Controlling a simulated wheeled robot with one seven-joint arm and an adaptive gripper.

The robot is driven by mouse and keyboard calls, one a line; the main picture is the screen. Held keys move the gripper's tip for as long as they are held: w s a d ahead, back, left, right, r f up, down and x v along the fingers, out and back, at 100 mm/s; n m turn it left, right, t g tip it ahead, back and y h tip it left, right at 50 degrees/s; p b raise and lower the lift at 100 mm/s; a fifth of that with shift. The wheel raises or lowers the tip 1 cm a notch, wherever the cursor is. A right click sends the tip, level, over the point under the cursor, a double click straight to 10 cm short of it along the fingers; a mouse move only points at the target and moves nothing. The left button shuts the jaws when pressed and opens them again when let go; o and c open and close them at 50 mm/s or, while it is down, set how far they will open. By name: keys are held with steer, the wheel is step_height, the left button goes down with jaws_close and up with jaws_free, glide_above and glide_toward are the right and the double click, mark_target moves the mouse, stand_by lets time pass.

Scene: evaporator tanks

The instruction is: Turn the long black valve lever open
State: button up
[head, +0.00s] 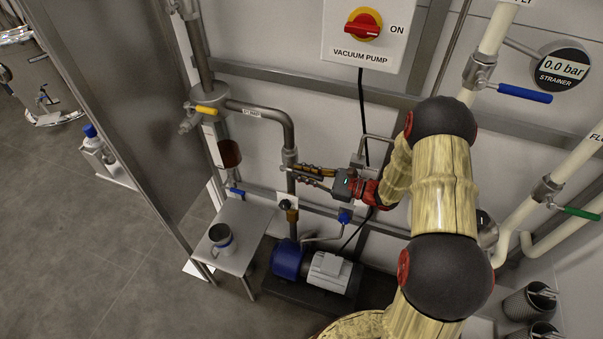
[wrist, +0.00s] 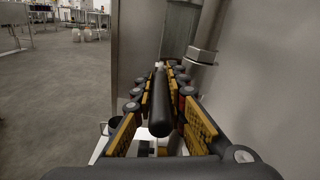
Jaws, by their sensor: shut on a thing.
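The long black valve lever (wrist: 160,112) lies lengthwise between the yellow-padded fingers of my gripper (wrist: 161,76) in the wrist view, its rounded end toward the camera. My gripper is shut on it. In the head view my gripper (head: 288,173) reaches left to the steel vertical pipe (head: 290,158) below the bend, with its fingers roughly level. There the fingers mostly hide the lever. A metal fitting (wrist: 201,56) on the pipe shows just right of the fingertips in the wrist view. The valve body is not clear.
A yellow-handled valve (head: 206,109) is above left. A pump (head: 310,268) stands below on the floor. A small table (head: 240,250) with a mug (head: 221,238) is at lower left. The vacuum pump switch box (head: 368,35) hangs above. A steel panel (head: 125,100) stands left.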

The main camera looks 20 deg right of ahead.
jaws_close()
stand_by(0.3)
steer(key=shift+w+f, duration=0.1)
